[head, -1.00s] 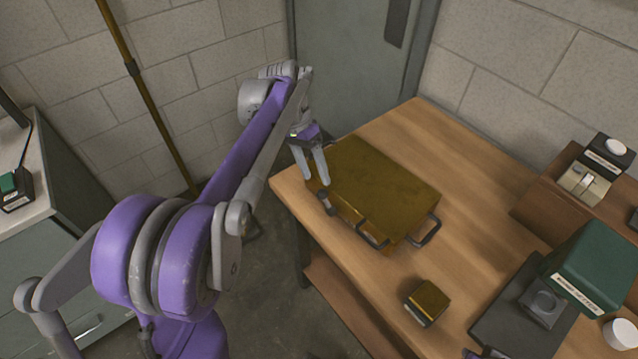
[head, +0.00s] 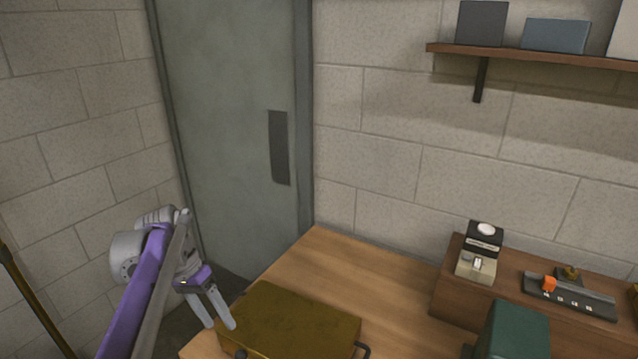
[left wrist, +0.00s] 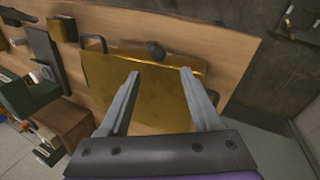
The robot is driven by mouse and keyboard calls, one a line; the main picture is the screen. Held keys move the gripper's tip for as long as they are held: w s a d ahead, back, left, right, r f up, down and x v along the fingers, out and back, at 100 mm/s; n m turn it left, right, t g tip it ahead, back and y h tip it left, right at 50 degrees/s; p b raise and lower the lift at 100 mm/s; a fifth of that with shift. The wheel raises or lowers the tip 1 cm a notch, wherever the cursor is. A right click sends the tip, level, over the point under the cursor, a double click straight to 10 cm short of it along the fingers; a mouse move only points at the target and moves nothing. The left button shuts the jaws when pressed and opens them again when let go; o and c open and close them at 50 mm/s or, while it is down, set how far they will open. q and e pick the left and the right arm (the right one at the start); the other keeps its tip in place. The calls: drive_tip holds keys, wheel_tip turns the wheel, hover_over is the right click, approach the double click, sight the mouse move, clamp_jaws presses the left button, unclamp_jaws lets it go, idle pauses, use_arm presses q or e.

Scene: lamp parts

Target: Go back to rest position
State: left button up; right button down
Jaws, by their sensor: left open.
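My left gripper (head: 219,310) is open and empty at the left edge of the gold-brown case in the head view. The case (head: 290,325) lies on the wooden table (head: 345,268), its lower part cut off by the picture's edge. In the left wrist view, my left gripper (left wrist: 158,75) has its two fingers spread in front of the case (left wrist: 145,95), with the case's surface showing between them. I cannot tell whether the fingers touch it. My right gripper is not in view.
A green box (head: 513,332) is at the lower right. A wooden riser (head: 445,290) behind it holds a small device (head: 480,252) and a dark tray (head: 570,296). A wall shelf (head: 530,55) hangs above. A grey door (head: 225,120) stands behind the table.

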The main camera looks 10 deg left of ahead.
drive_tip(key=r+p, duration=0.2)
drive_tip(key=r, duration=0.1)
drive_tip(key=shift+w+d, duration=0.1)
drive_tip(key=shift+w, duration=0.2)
use_arm(q)
drive_tip(key=s+d+f+n+t+y+p, duration=0.1)
drive_tip(key=s+d+f+t+y, duration=0.1)
drive_tip(key=s+d, duration=0.3)
drive_tip(key=s+d+f+t+y+p, duration=0.1)
drive_tip(key=s+d+f+t, duration=0.3)
drive_tip(key=s, duration=0.8)
drive_tip(key=shift+s+d+f+n+y, duration=0.4)
drive_tip(key=shift+d+f+y, duration=0.15)
drive_tip(key=shift+d, duration=0.45)
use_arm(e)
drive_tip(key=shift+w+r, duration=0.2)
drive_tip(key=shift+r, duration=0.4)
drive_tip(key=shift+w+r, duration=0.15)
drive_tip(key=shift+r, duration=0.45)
